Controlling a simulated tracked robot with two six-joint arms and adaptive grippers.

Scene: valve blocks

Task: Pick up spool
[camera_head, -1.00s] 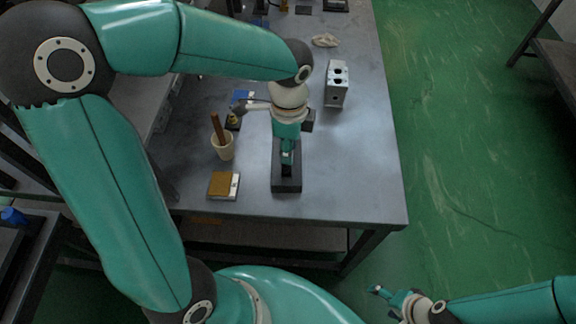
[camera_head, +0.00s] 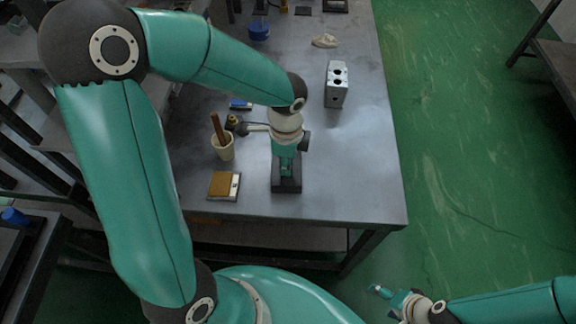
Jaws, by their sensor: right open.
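My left gripper (camera_head: 287,168) points down over a dark rectangular holder (camera_head: 287,187) near the front of the table. The gripper and wrist cover most of the holder, and I cannot tell whether the fingers touch anything there. I cannot make out a spool; it may be hidden under the gripper. The finger opening is too small to see. A silver valve block (camera_head: 336,88) with two dark holes on top stands upright further back, right of the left wrist. My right gripper (camera_head: 379,291) is open and empty, low over the floor in front of the table.
A cream cup (camera_head: 223,150) with a brown-handled tool stands left of the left gripper. A brown-and-white pad (camera_head: 223,186) lies in front of it. A crumpled cloth (camera_head: 325,41) and a blue round item (camera_head: 259,29) lie further back. The table's right side is clear.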

